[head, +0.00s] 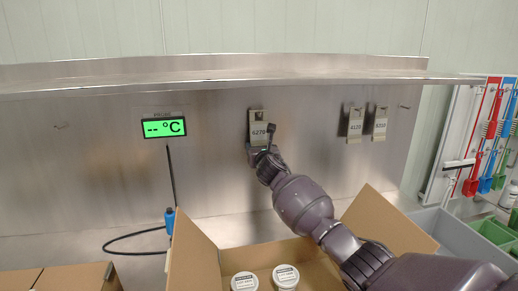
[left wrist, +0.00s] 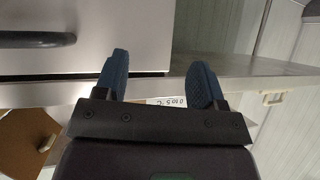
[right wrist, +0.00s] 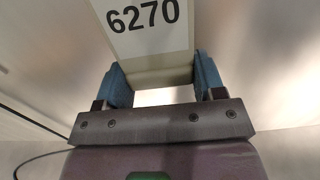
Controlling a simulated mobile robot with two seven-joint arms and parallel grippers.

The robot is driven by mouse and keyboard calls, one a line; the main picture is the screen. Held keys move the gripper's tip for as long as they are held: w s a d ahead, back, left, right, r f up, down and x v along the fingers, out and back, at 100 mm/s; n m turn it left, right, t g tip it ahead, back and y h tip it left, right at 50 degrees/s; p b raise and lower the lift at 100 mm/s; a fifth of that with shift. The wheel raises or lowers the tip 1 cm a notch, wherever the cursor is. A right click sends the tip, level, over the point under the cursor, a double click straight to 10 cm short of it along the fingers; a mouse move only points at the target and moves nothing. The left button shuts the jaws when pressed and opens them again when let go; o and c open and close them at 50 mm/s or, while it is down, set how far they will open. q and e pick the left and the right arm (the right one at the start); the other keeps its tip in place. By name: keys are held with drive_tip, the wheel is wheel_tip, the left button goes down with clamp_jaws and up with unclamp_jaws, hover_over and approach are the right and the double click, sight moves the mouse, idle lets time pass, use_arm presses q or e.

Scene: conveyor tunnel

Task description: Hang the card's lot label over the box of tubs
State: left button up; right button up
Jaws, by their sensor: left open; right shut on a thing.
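The lot label reading 6270 (head: 260,128) is upright against the steel back panel, above the box. My right gripper (head: 262,150) is shut on its lower end; the label also fills the top of the right wrist view (right wrist: 150,35) between the blue fingers (right wrist: 163,76). Whether a hook carries the label is hidden. The open cardboard box (head: 196,257) holds white-lidded tubs (head: 285,275), two of them in view. My left gripper (left wrist: 161,75) is open and empty, and outside the head view. I cannot make out the card.
Labels 4120 (head: 355,124) and 8203 (head: 380,124) hang to the right; small hooks (head: 404,106) (head: 60,126) show on the panel. A green probe display (head: 164,128) with a cable is at left. A steel shelf (head: 220,70) juts out above. A grey bin (head: 455,240) stands at right.

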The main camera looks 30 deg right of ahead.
use_arm(q)
drive_tip(key=shift+f, duration=0.15)
use_arm(e)
drive_tip(key=shift+f, duration=0.25)
drive_tip(key=o, duration=1.4)
drive_tip(key=shift+c, duration=0.2)
use_arm(q)
drive_tip(key=r+p, duration=0.2)
drive_tip(key=p, duration=0.1)
drive_tip(key=s+r+p, duration=0.1)
drive_tip(key=r+p, duration=0.1)
drive_tip(key=p, duration=0.1)
drive_tip(key=shift+s+a+r, duration=0.1)
drive_tip(key=shift+s+r, duration=0.05)
drive_tip(key=shift+r, duration=0.2)
use_arm(e)
drive_tip(key=v, duration=1)
drive_tip(key=shift+s+a, duration=0.15)
drive_tip(key=shift+s, duration=0.25)
